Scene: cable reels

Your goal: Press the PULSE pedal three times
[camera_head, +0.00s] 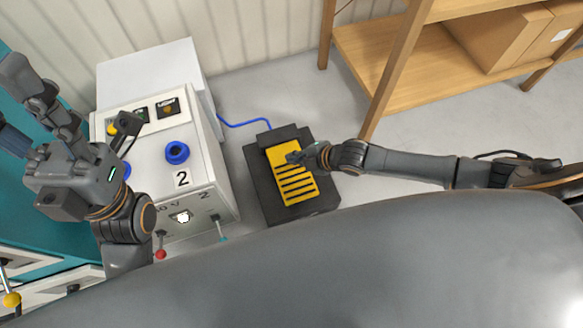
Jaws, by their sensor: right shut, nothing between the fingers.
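A yellow foot pedal (296,187) with dark stripes sits in a black housing (268,194) on the floor, near the middle of the head view. No PULSE lettering is readable on it. My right gripper (293,157) is shut and empty, with its tip over the upper part of the yellow plate. From this angle I cannot tell whether it touches the plate or hovers just above it. My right wrist hides part of the housing's right side. My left gripper (22,112) is open and empty at the far left, its fingers spread apart, away from the pedal.
A white control box (208,178) marked 2, with a blue knob (177,152), stands left of the pedal. A blue cable (238,124) leads from it to the housing. A wooden shelf (410,80) with cardboard boxes (500,35) stands at upper right. Grey floor lies between.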

